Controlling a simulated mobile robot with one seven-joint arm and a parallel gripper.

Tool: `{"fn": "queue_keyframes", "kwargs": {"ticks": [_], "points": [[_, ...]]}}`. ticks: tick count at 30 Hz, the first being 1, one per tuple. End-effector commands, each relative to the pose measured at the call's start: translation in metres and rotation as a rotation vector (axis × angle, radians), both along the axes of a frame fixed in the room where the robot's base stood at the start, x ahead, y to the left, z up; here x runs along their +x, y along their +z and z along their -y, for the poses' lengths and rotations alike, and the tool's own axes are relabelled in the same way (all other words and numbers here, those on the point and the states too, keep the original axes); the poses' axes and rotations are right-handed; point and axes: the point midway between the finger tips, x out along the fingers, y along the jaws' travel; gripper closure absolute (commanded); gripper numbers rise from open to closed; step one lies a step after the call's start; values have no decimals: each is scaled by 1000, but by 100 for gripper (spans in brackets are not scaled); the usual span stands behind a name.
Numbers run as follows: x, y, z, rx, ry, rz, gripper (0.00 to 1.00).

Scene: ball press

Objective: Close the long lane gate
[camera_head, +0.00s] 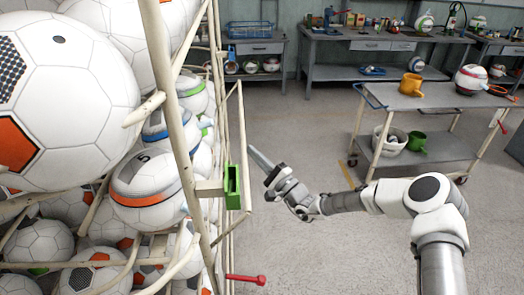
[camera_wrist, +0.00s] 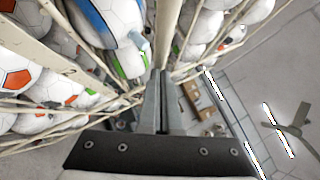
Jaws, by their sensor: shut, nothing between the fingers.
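A cage of cream-coloured bars (camera_head: 168,95) holds many soccer balls on the left. A narrow upright barred frame (camera_head: 243,140), which looks like the gate, stands at its right side; I cannot tell for sure whether it is open or closed. A green latch-like block (camera_head: 232,186) sits on the cage's front near it. My gripper (camera_head: 252,151) is shut and empty, just right of this frame, pointing up and left. In the wrist view my gripper (camera_wrist: 159,73) points at the bars (camera_wrist: 110,105); I cannot tell whether it touches them.
A red handle (camera_head: 246,279) sticks out low on the cage. A grey cart (camera_head: 425,95) with an orange mug (camera_head: 411,84) stands at right. Workbenches (camera_head: 385,40) line the back wall. The floor between cage and cart is clear.

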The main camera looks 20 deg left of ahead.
Motion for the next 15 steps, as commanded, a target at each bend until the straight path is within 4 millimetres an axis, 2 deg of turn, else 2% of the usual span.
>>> {"fn": "queue_keyframes", "kwargs": {"ticks": [1, 3, 15], "points": [[-4, 18, -6, -41, 5, 26, 100], [-8, 26, -13, -99, 5, 59, 100], [-35, 54, -61, -415, 5, 234, 100]]}}
